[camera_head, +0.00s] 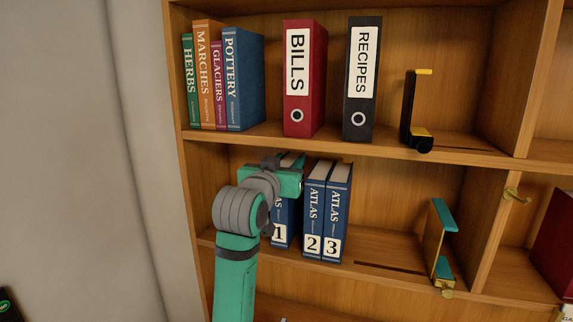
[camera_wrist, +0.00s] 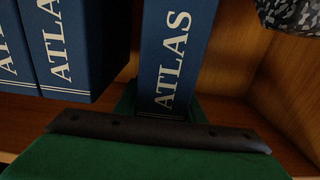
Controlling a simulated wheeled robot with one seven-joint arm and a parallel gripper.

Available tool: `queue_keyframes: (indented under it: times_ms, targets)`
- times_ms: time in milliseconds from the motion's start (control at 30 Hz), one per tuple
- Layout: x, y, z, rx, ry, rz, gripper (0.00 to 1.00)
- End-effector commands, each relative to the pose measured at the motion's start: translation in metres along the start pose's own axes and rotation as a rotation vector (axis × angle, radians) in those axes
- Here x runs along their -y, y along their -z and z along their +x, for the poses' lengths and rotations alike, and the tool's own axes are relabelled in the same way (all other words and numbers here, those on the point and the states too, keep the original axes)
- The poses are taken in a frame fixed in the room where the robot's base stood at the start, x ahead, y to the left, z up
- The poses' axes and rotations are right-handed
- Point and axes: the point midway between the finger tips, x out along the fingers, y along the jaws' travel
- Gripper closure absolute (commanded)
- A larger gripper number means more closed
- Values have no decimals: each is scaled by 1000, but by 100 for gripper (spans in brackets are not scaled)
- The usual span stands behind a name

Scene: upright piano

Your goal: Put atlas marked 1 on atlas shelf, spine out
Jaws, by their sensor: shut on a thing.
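The atlas marked 1 (camera_head: 281,222) is a blue book standing upright in the lower bay, its lettered spine facing out. My gripper (camera_head: 284,179) is shut on its upper part and hides the top of the spine. The held atlas (camera_wrist: 178,50) also shows in the wrist view, between the green fingers of my gripper (camera_wrist: 160,112). Its foot is at about the level of the atlas shelf (camera_head: 390,276); I cannot tell whether it touches. The atlas marked 2 (camera_head: 314,212) and atlas marked 3 (camera_head: 338,212) stand just right of it, with a narrow gap between 1 and 2.
A brass bookend with teal pads (camera_head: 441,240) stands to the right, beyond free shelf room. The bay's left wall is close to the held atlas. Above are a red BILLS binder (camera_head: 304,80), a black RECIPES binder (camera_head: 362,80), several books and a black bookend (camera_head: 412,112).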

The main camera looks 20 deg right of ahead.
Motion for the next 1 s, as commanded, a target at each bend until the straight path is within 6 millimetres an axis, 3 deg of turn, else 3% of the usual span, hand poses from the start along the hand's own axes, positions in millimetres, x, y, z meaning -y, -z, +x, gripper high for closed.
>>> queue_keyframes:
  times_ms: [1000]
  targets:
    - [0,-8,0,-3,0,1,100]
